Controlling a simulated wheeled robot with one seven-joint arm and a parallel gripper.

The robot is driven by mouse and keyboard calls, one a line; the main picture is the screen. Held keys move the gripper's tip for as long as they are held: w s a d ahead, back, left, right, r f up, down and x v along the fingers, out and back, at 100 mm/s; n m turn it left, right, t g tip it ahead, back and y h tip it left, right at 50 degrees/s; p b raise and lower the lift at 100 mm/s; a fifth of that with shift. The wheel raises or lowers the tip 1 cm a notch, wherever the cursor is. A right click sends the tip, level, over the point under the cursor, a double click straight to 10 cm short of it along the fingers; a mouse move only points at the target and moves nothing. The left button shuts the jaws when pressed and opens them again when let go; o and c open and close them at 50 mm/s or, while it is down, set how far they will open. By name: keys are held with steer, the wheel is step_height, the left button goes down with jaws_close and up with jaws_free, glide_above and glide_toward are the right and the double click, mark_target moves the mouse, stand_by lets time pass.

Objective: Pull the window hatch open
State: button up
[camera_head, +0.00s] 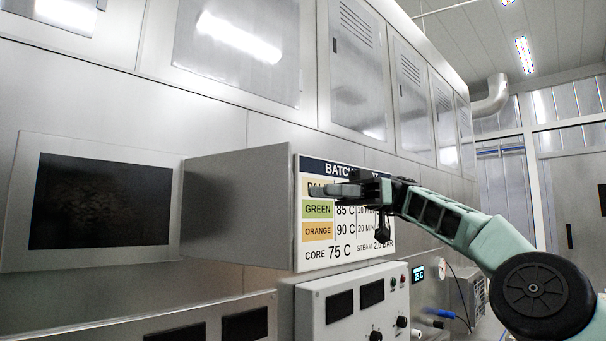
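The window hatch has a framed dark window (99,203) in the steel wall at left. A plain grey metal panel (238,208), which looks like the hatch's door, stands out from the wall at the right side of the frame, with its free edge toward me. My gripper (318,191) is just right of that free edge, in front of the batch chart, with its fingers pointing left. I cannot tell whether it touches the panel. The finger gap is too small and edge-on to read.
The batch chart (345,253) is behind my gripper. Below it is a control box (352,310) with knobs and dark displays. A lower ledge with dark panels (245,325) runs along the bottom left. Closed cabinet doors (357,75) line the upper wall.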

steer(key=p+v, duration=0.7)
steer(key=v, duration=0.1)
steer(key=shift+w+d, duration=0.3)
